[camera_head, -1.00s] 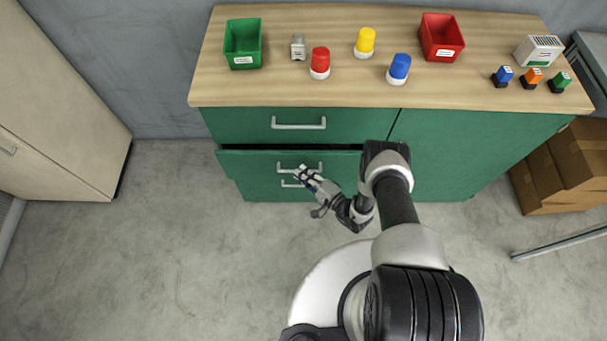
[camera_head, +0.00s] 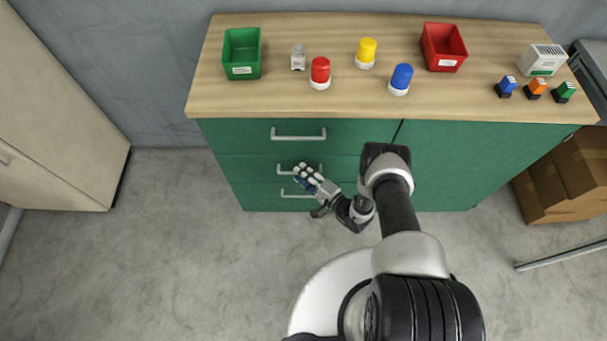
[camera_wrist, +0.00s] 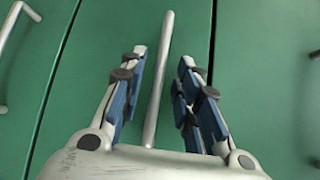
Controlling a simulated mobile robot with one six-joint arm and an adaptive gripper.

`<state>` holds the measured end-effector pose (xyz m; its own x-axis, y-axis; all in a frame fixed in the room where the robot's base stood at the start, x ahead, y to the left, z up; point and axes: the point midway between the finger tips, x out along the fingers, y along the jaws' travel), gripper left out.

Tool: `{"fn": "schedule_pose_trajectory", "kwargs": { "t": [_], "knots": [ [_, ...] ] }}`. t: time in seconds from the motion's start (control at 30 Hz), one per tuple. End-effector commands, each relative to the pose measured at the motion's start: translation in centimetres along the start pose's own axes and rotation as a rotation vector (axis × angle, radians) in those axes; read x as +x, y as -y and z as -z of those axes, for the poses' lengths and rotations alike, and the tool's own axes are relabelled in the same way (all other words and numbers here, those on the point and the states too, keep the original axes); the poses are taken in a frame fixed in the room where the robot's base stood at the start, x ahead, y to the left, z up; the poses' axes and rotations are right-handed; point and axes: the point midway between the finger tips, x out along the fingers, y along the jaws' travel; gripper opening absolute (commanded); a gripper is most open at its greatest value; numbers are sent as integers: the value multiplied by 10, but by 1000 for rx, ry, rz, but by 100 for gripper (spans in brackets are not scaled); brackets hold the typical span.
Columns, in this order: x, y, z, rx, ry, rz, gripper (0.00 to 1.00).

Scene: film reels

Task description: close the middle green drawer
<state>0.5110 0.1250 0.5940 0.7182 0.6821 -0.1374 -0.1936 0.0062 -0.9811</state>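The middle green drawer (camera_head: 245,168) is flush with the cabinet front in the head view, between the top drawer (camera_head: 240,135) and the bottom drawer (camera_head: 258,196). My gripper (camera_head: 306,172) is at its handle (camera_head: 284,168) and hides part of it. In the wrist view the fingers of my gripper (camera_wrist: 165,75) are spread apart, one on each side of the grey bar handle (camera_wrist: 158,85). The fingers show gaps to the bar on both sides. The green drawer front fills the view behind them.
Cardboard boxes (camera_head: 560,175) stand at the right. The floor at left (camera_head: 190,250) is clear.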

Motion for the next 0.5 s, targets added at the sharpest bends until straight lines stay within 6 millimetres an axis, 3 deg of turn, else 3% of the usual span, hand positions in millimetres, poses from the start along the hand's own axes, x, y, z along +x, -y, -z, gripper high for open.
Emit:
{"fn": "schedule_pose_trajectory", "kwargs": {
  "t": [0.27,0.5],
  "knots": [
    [-14,-1,1,3,-3,-2,30],
    [-64,0,2,5,-8,0,30]
  ]
}}
